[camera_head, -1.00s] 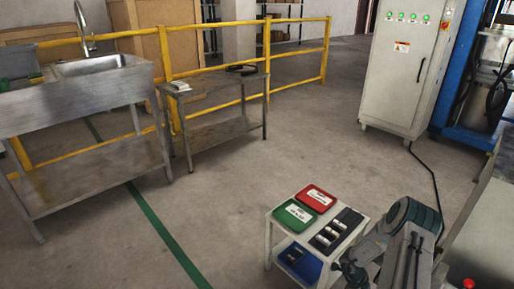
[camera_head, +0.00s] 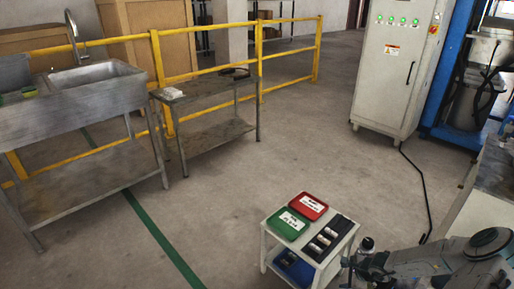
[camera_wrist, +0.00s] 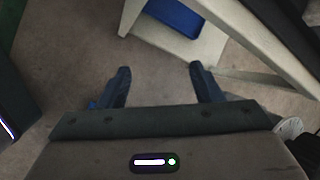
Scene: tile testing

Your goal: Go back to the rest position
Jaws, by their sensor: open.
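My gripper shows in the wrist view (camera_wrist: 158,80) with its two dark fingers apart and nothing between them. Bare floor and the lower part of the small white cart lie beyond the fingers. In the head view my gripper (camera_head: 350,268) is at the bottom right, just right of the cart, partly cut off by the lower edge. The white cart (camera_head: 268,246) holds a red tray (camera_head: 308,206), a green tray (camera_head: 288,224) and a black holder (camera_head: 343,226) with several small pieces on top. A blue bin (camera_head: 294,268) sits on its lower shelf and also shows in the wrist view (camera_wrist: 178,16).
A steel sink table (camera_head: 95,98) stands at the left, with a metal side table (camera_head: 215,105) beside it. A yellow railing (camera_head: 205,68) runs behind them. A white control cabinet (camera_head: 393,75) and a blue machine (camera_head: 440,110) stand at the back right. The middle floor is clear.

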